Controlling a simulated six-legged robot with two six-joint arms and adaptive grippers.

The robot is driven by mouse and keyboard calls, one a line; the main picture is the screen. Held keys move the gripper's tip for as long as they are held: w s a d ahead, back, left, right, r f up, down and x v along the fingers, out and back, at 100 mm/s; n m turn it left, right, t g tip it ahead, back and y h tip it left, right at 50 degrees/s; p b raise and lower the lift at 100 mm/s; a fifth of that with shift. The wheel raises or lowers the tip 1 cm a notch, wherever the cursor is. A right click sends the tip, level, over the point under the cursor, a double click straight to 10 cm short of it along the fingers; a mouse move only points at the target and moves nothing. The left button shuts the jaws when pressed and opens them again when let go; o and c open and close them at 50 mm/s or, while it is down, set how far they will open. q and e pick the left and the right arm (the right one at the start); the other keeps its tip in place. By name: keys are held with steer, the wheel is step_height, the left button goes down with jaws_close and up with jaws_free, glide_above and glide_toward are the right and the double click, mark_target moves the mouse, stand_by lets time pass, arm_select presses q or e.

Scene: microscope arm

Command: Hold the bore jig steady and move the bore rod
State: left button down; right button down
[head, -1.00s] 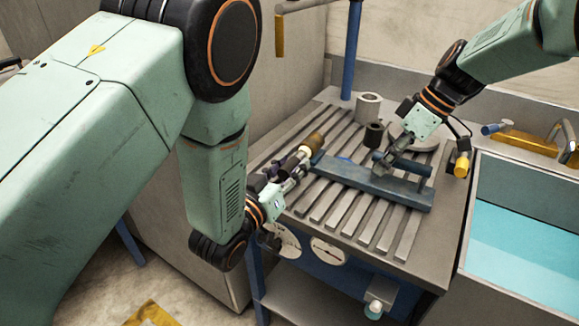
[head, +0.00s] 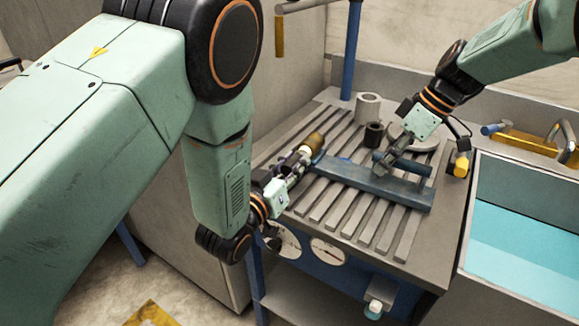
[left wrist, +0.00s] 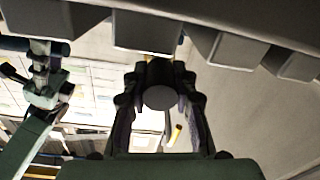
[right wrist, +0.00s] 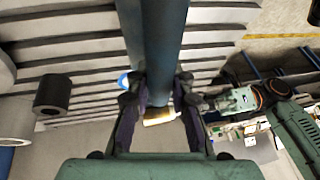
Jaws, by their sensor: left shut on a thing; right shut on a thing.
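The bore jig (head: 375,187), a long blue-grey bar piece, lies on the slatted table. My right gripper (head: 383,168) is shut on its blue bar, which also runs between the fingers in the right wrist view (right wrist: 158,45). The bore rod (head: 315,141), with a brown end and a pale band, is at the jig's left end. My left gripper (head: 294,168) is shut on it from the lower left. A dark round end of it shows between the fingers in the left wrist view (left wrist: 160,97). Whether the rod touches the jig is not clear.
The slatted table (head: 318,205) has bare slats in front of the jig. A blue post (head: 353,50) rises at the back. A water-filled sink (head: 525,225) is at the right.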

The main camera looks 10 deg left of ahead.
arm_select(q)
steer(key=shift+x, duration=1.05)
steer(key=c, duration=1.1)
jaws_free()
steer(key=shift+o, duration=0.2)
steer(key=shift+s, duration=0.15)
steer(key=v, duration=1.1)
steer(key=shift+s+a, duration=0.2)
steer(key=shift+s, duration=0.15)
